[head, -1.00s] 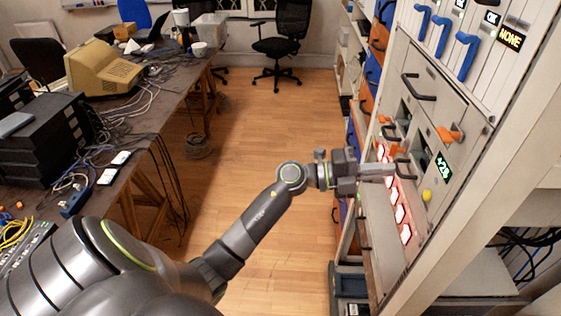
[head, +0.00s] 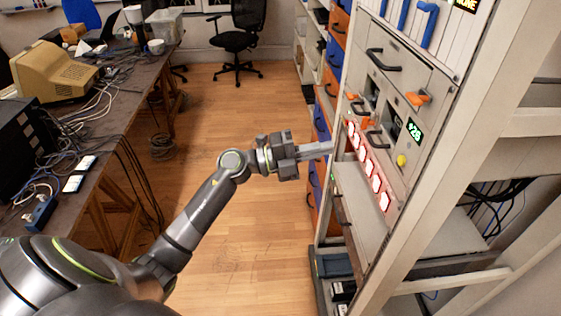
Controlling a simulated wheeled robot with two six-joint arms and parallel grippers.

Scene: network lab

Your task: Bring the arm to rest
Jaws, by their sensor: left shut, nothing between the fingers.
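My left arm comes in from the lower left and reaches across the aisle toward the rack. My left gripper (head: 318,149) is shut and empty, its fingers pointing right. Its tips are in front of the left edge of the rack (head: 352,205), near the red lit buttons (head: 367,166); I cannot tell whether they touch anything. My right gripper is not in view.
The rack carries black handles (head: 381,60), an orange latch (head: 418,98), a yellow knob (head: 401,160) and blue handles (head: 429,25). A cluttered table (head: 128,98) stands at left. An office chair (head: 240,38) stands at the back.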

